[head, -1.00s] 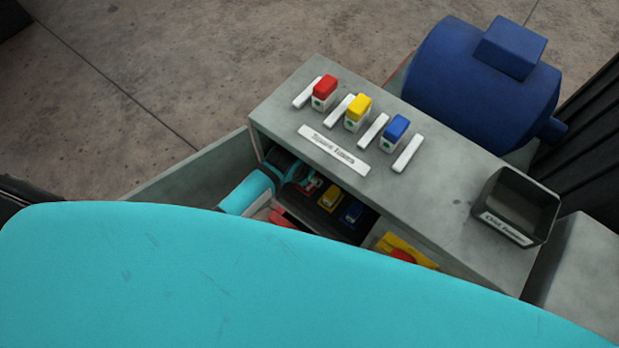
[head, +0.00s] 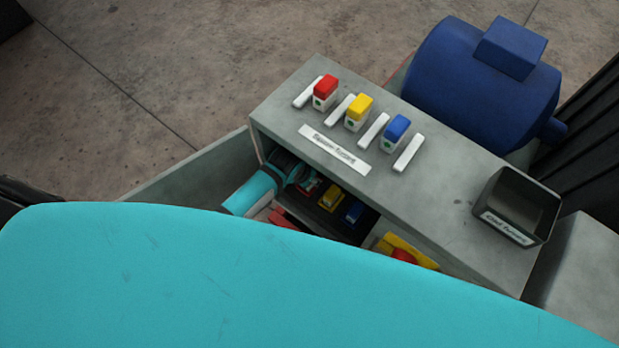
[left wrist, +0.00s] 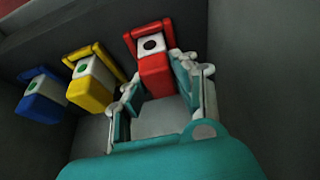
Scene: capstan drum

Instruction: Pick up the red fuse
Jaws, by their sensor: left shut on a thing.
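In the left wrist view a red fuse (left wrist: 155,74) with a white face and a dark round spot sits in the dark recess of the grey cabinet (head: 440,205), below a red bracket (left wrist: 150,36). My left gripper (left wrist: 160,88) reaches into the recess, its fingers on either side of this fuse and shut on it. In the head view this gripper (head: 306,183) is partly hidden under the cabinet top. Another red fuse (head: 325,90), with a green spot, stands on the cabinet top. My right gripper is not in view.
Beside the held fuse are a yellow fuse (left wrist: 90,90) and a blue fuse (left wrist: 42,100) in the recess. Spare yellow (head: 358,109) and blue (head: 396,130) fuses stand on top, near an empty dark bin (head: 517,203). A blue motor (head: 475,85) stands behind.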

